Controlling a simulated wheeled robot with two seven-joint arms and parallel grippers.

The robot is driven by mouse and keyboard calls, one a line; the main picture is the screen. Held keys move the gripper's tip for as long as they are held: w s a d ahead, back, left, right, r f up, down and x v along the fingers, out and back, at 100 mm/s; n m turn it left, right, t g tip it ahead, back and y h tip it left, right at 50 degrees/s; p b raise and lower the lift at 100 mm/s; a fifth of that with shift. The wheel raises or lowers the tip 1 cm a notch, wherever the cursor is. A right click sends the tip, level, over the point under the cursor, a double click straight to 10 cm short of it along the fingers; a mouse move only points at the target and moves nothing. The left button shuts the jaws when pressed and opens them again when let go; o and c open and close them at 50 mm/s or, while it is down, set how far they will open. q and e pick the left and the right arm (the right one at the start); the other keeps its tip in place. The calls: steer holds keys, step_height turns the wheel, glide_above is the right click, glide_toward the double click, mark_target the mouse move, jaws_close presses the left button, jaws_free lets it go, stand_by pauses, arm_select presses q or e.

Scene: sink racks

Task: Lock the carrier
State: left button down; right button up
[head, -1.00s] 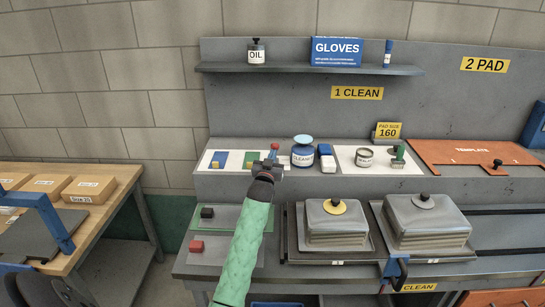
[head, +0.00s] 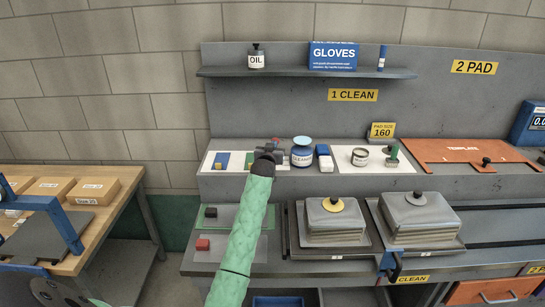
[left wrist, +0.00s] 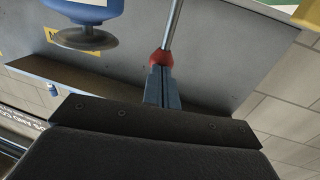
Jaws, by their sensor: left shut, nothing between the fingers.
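My left gripper (head: 268,152) is shut and empty over the back ledge, left of the cleaner jar and away from the carrier. In the left wrist view, its fingers (left wrist: 161,88) point at a red ball with a metal rod (left wrist: 172,28); contact is unclear. My right gripper is not in view.
The cleaner jar (head: 302,152), a blue-white block (head: 323,158), a tin (head: 360,157) and a green-handled brush (head: 392,157) stand on the ledge. An orange template (head: 455,151) lies at right. A wooden table with boxes (head: 92,189) is at left.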

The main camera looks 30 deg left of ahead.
arm_select(q)
steer(key=shift+g+h, duration=0.4)
steer(key=shift+g, duration=0.2)
steer(key=w+a, duration=0.1)
steer(key=w+a+r, duration=0.1)
steer(key=w, duration=0.1)
steer(key=shift+w+a, duration=0.1)
steer(key=shift+w, duration=0.1)
steer(key=shift+w+a, duration=0.15)
steer(key=shift+w, duration=0.1)
steer(key=shift+w+a, duration=0.15)
steer(key=shift+w, duration=0.2)
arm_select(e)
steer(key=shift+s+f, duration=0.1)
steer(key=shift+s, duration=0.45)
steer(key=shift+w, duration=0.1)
